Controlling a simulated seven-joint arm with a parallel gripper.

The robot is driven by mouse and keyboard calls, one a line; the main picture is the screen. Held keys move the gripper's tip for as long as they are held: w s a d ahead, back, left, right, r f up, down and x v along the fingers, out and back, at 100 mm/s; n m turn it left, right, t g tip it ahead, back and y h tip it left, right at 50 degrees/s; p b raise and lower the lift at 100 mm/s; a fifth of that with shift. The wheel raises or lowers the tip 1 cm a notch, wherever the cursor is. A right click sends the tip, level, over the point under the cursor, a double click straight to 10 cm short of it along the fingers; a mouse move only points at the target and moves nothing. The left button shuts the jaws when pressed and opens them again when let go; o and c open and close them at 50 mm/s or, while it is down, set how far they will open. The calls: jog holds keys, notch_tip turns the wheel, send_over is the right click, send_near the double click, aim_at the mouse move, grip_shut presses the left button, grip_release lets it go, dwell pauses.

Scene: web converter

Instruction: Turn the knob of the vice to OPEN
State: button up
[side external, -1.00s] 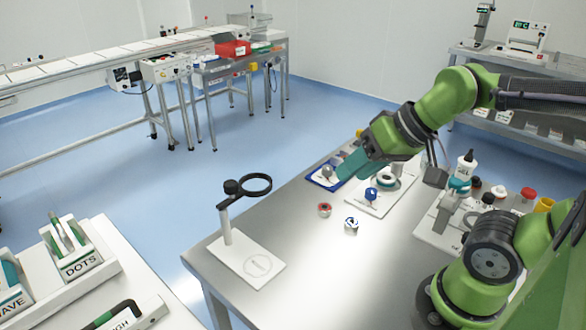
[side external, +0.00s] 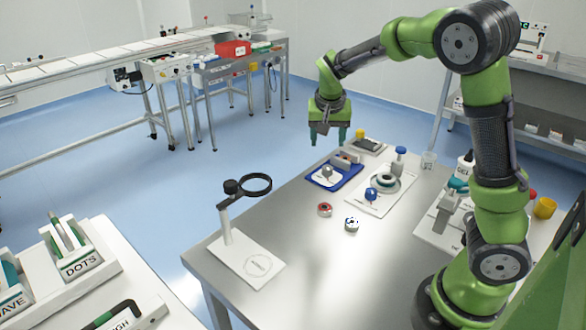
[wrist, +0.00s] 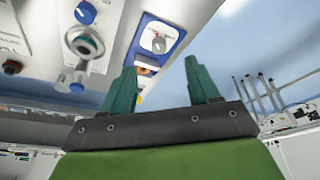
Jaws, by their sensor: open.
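A blue-framed plate with a white face, which looks like the vice (side external: 320,182), lies near the table's far left edge. Its round grey knob (side external: 327,171) stands on the white face, with a small block behind it. The wrist view shows the plate (wrist: 178,46) and knob (wrist: 158,43) beyond my fingers, seen at a tilt. Any lettering is too small to read. My gripper (side external: 328,139) is open and empty, fingers pointing down. It appears above and behind the plate, apart from the knob. It also shows in the wrist view (wrist: 160,68).
A white board (side external: 361,204) with a blue knob (side external: 371,194) and a ring-shaped part (side external: 386,180) lies right of the plate. Two small round pieces (side external: 325,209) (side external: 351,225) lie in front. A magnifier stand (side external: 229,228) stands at the front left. The table's middle front is clear.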

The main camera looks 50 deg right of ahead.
jog(key=w+d+r, duration=0.1)
jog(key=d+r, duration=0.1)
jog(key=m, duration=0.1)
send_near(328, 167)
jog(key=shift+h, duration=0.4)
jog(key=x, duration=0.8)
jog(key=shift+w+a+f, duration=0.1)
jog(key=shift+a+f, duration=0.2)
jog(key=shift+f, duration=0.1)
